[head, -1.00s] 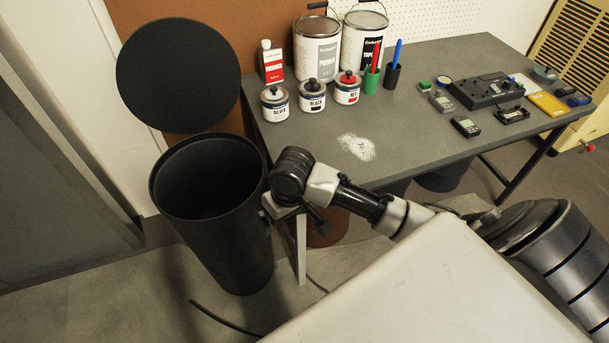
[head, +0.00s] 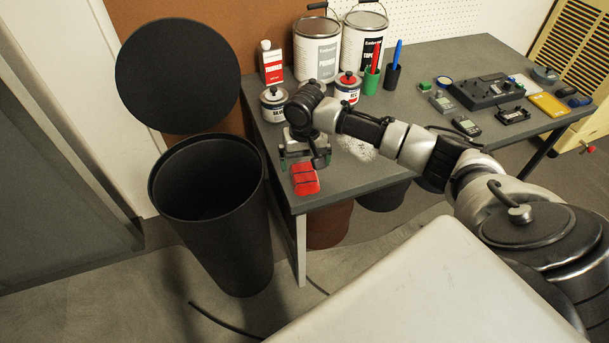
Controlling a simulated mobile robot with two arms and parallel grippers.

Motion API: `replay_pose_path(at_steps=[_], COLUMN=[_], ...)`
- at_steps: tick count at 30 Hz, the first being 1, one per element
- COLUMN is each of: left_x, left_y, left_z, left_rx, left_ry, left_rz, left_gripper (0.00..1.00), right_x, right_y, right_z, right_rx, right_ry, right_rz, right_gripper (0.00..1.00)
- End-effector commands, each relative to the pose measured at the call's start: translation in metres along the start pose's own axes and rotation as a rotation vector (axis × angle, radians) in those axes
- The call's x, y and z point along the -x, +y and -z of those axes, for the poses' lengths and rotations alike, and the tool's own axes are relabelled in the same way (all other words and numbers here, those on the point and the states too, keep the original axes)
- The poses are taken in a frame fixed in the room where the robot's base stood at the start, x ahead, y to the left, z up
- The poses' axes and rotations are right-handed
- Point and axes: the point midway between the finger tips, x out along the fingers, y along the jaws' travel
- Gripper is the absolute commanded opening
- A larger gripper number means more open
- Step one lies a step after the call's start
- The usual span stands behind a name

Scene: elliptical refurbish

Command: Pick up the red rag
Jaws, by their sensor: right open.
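The red rag (head: 305,180) shows in the head view as a small bright red patch at the near left corner of the grey table. My right gripper (head: 303,158) is just beyond the rag, over the table, with its jaws apart. It partly overlaps the rag's far end. I cannot tell whether the gripper touches the rag. My left gripper is not in view.
A tall black bin (head: 213,220) stands left of the table (head: 345,187). Paint tins (head: 317,50), small jars (head: 273,103) and pen cups (head: 371,82) stand along the table's back. Electronic devices (head: 488,92) lie on its right side. A pale powder patch (head: 357,150) is near the gripper.

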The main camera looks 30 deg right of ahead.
Motion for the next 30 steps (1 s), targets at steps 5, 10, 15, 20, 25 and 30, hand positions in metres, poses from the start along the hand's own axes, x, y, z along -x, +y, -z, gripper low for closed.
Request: replay_pose_path(at_steps=[5,10,15,20,25,30], left_x=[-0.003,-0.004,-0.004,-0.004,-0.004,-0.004], left_y=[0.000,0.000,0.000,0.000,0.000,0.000], left_z=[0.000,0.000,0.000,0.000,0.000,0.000], left_rx=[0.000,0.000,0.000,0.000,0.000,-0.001], left_ry=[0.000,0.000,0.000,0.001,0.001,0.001], left_rz=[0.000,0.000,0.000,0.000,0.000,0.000], left_gripper=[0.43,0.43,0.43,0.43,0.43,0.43], right_x=[-0.028,-0.046,-0.049,-0.049,-0.049,-0.049], right_y=[0.000,0.000,0.000,0.000,0.000,0.000], right_z=[0.002,0.002,0.002,0.002,0.002,0.002], right_rx=[0.001,0.001,0.002,0.002,0.002,0.002], right_ry=[-0.003,-0.002,0.000,0.000,0.000,0.000], right_rz=[-0.002,-0.001,0.000,0.000,0.000,0.000], right_gripper=[1.00,1.00,1.00,0.92,0.66,0.48])
